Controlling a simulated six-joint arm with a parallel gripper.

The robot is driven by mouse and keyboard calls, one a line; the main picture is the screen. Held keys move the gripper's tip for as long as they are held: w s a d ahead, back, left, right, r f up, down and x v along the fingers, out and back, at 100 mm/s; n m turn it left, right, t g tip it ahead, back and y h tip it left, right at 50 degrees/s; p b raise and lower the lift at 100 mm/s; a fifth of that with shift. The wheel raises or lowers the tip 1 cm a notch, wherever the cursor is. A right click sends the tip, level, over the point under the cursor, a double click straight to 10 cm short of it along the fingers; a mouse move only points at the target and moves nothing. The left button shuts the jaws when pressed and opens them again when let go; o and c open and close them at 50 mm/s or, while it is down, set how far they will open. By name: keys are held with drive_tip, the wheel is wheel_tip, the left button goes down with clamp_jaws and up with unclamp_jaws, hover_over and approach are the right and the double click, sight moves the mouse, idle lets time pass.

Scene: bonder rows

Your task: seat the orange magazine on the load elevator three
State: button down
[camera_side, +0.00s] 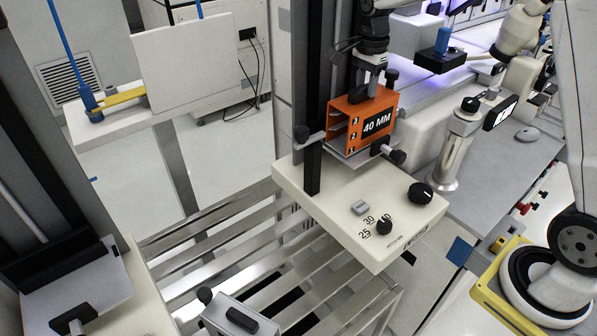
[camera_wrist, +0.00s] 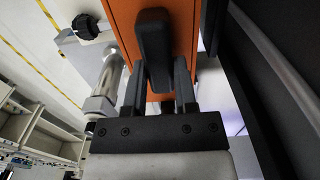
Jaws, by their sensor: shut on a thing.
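The orange magazine (camera_side: 372,118), marked "40 MM", is upright at the elevator with a dark column behind it. Its orange face (camera_wrist: 122,22) also fills the top middle of the wrist view. My gripper (camera_side: 375,84) comes from above and is shut on the black handle (camera_wrist: 153,45) on top of the magazine. The load elevator (camera_side: 352,158) has a small metal platform with black knobs at its sides, under the magazine. I cannot tell whether the magazine rests on the platform or hovers just above it. The cream base (camera_side: 330,205) below carries a dial printed 25, 30 and 40.
A silver cylindrical post (camera_side: 455,150) stands close right of the elevator. A slatted metal rack (camera_side: 240,245) lies front left. Another elevator platform (camera_side: 80,290) is at lower left. A white panel (camera_side: 190,68) stands at upper left. A yellow-framed fixture (camera_side: 490,285) is at lower right.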

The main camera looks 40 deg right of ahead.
drive_tip(key=shift+f, duration=0.55)
drive_tip(key=shift+c, duration=1.6)
unclamp_jaws()
drive_tip(key=shift+r, duration=0.1)
drive_tip(key=shift+r, duration=3.8)
drive_tip(key=shift+s, duration=0.1)
drive_tip(key=shift+s+d+f+n, duration=0.1)
drive_tip(key=shift+s+f+n, duration=0.2)
drive_tip(key=shift+n, duration=0.6)
drive_tip(key=s+a+f+n+t, duration=0.1)
drive_tip(key=s+a+f+n, duration=0.3)
drive_tip(key=s+f+n, duration=0.4)
drive_tip(key=s+a+f+n+t, duration=0.1)
drive_tip(key=s+a+f+n, duration=0.3)
drive_tip(key=s+f+n, duration=0.4)
drive_tip(key=s, duration=0.3)
drive_tip(key=shift+a+t, duration=0.3)
drive_tip(key=shift+a, duration=0.1)
